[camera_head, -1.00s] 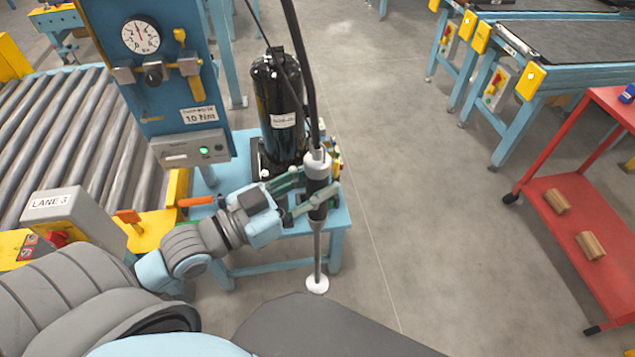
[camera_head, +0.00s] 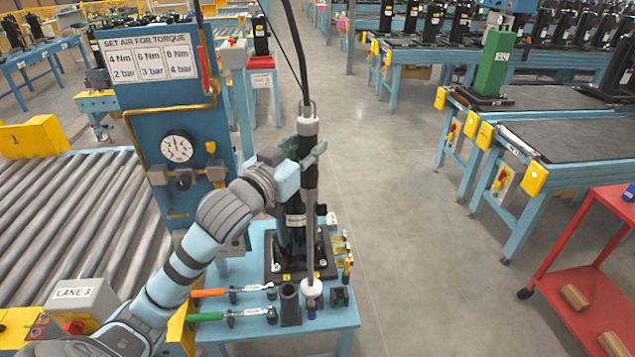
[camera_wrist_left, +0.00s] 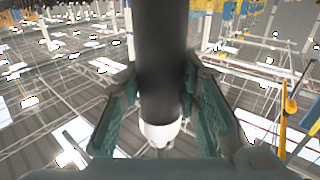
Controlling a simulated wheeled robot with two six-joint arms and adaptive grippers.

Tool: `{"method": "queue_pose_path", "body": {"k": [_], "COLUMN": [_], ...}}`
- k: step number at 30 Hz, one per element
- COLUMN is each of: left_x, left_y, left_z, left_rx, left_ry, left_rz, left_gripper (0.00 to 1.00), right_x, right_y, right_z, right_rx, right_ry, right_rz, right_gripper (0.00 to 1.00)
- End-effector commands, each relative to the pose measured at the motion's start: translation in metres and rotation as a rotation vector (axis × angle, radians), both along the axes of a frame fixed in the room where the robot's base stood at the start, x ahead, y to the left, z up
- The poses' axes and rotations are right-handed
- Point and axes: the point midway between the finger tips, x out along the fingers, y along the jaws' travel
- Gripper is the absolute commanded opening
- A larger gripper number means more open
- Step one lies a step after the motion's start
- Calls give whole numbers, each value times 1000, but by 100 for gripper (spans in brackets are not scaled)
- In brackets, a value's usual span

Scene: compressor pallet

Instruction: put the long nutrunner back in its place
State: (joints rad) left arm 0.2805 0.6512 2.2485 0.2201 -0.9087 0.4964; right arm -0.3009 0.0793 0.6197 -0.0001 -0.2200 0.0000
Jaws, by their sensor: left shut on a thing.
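My left gripper (camera_head: 310,158) is shut on the long nutrunner (camera_head: 310,215). The nutrunner hangs upright, with a dark body, a long grey shaft and a white disc at its lower end. In the left wrist view its dark body (camera_wrist_left: 161,60) and white collar stand between both fingers (camera_wrist_left: 158,105). In the head view the disc appears over the front of the blue table (camera_head: 340,318), between a dark open-topped tube holder (camera_head: 289,303) and a small dark block (camera_head: 339,297). I cannot tell its height above the table. My right gripper is out of view.
A black compressor (camera_head: 291,225) stands on the table behind the nutrunner. An orange-handled tool (camera_head: 208,293) and a green-handled tool (camera_head: 205,316) lie at the left. A blue gauge panel (camera_head: 178,120) and roller conveyor (camera_head: 85,215) are further left.

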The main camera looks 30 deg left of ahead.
Motion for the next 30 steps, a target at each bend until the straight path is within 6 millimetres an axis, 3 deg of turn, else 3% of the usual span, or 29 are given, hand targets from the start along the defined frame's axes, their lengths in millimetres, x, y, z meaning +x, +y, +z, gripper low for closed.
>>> {"method": "queue_pose_path", "body": {"k": [1, 5, 21, 30], "left_x": [2, 7, 32, 33], "left_y": [4, 16, 101, 110], "left_z": [12, 31, 79, 81], "left_rx": [0, 0, 0, 1], "left_ry": [-6, -6, -2, -1], "left_rz": [16, 59, 400, 437], "left_gripper": [0, 0, 0, 0], "right_x": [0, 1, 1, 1], "right_y": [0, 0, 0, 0], "right_z": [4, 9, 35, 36], "right_rx": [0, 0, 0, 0], "right_ry": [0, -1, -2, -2], "right_rz": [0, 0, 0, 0], "right_gripper": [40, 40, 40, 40]}}
